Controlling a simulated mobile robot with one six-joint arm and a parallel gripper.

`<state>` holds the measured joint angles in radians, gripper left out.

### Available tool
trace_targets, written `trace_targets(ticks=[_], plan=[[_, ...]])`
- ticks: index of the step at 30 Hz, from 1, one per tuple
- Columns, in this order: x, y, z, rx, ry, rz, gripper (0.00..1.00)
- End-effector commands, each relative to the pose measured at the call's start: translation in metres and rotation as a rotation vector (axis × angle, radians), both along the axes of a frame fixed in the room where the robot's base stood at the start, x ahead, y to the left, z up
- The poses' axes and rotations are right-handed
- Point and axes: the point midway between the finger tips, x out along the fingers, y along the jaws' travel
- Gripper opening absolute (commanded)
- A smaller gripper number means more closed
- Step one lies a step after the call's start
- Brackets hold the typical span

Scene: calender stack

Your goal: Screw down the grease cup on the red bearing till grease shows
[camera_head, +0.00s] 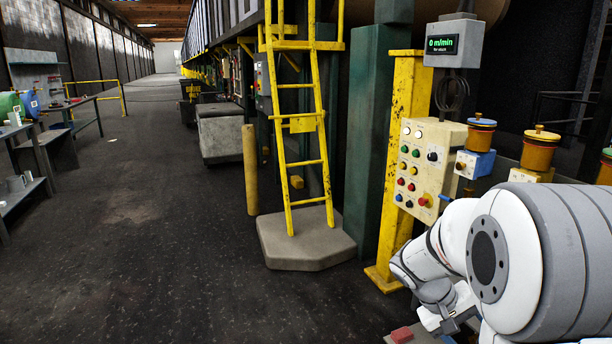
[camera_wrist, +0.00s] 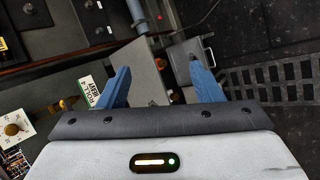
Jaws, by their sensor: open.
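No bearing that I can make out as red shows in either view. My gripper (camera_head: 447,325) is low at the bottom right, away from these cups. In the wrist view my gripper's blue fingers (camera_wrist: 160,66) are apart, with nothing held between them.
A cream control box (camera_head: 428,165) with several buttons hangs beside a yellow post (camera_head: 402,150). The display above (camera_head: 455,45) reads 0 m/min. A yellow ladder (camera_head: 301,120) stands on a concrete base (camera_head: 305,246). A small red block (camera_head: 402,335) lies low near my gripper. The left aisle is clear.

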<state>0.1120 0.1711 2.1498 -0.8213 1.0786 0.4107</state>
Motion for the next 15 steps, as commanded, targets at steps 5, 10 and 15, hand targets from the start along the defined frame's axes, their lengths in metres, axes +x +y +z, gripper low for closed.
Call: trace_targets(ticks=[5,10,15], plan=[[-0.046,0.056,0.063,0.216,-0.094,0.008,0.6],[-0.084,0.108,0.104,0.42,-0.195,0.038,0.6],[-0.113,0.15,0.133,0.584,-0.288,0.076,0.6]])
